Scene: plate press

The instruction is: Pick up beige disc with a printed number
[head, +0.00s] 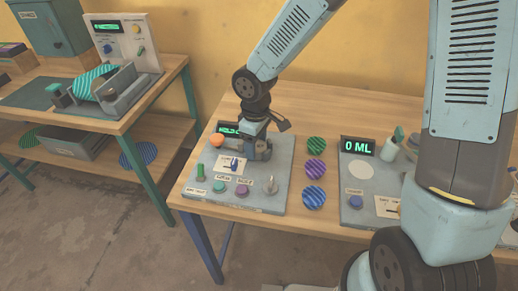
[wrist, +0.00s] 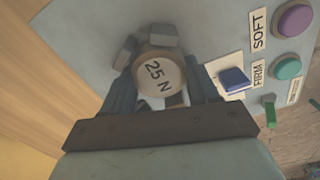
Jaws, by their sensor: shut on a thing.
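The beige disc (wrist: 158,72) shows in the wrist view with "25 N" printed on its face. My gripper (wrist: 160,85) has one finger on each side of the disc and is shut on it. In the head view my gripper (head: 262,152) points down over the back right part of the grey press panel (head: 256,199). The disc cannot be made out there, as the gripper hides it. I cannot tell whether the disc touches the panel.
The panel carries an orange ball (head: 217,140), a blue lever (head: 234,164), a green lever (head: 200,172) and teal and purple buttons (head: 242,190). Striped discs (head: 316,169) lie to the right, before a panel reading "0 ML" (head: 358,146). Another bench stands left.

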